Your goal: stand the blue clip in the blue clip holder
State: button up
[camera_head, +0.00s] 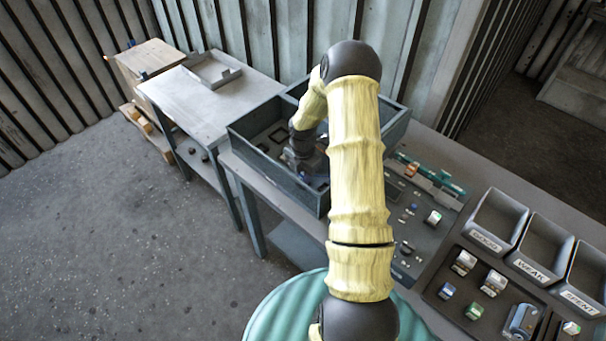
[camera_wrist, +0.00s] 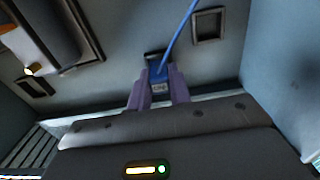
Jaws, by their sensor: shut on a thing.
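My gripper (camera_wrist: 159,92) has its two purple fingers closed on the blue clip (camera_wrist: 158,74), which carries a small pale label and has a thin blue strand running up and to the right. A dark square frame (camera_wrist: 150,57), perhaps the blue clip holder, lies right behind the clip. I cannot tell whether the clip is inside this frame or just above it. In the head view my gripper (camera_head: 308,174) is down inside the grey open housing (camera_head: 262,178), with a little blue at its tip; my arm hides much of the housing.
Another square frame (camera_wrist: 208,26) and a larger dark block (camera_wrist: 50,40) are on the housing floor, with walls close around. Right of the housing lies a panel with small parts (camera_head: 408,215). Labelled bins (camera_head: 500,222) stand further right. A side table (camera_head: 205,95) is left.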

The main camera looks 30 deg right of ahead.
jog(key=shift+f+b, duration=0.3)
jog(key=shift+f, duration=0.3)
jog(key=o, duration=0.8)
jog(key=shift+o, duration=0.2)
jog(key=shift+s, duration=0.1)
jog(key=shift+r, duration=0.15)
jog(key=shift+r, duration=0.3)
notch_tip(320, 180, up, 17)
jog(key=b, duration=0.2)
jog(key=shift+f+b, duration=0.15)
jog(key=shift+b, duration=0.15)
jog(key=shift+a, duration=0.1)
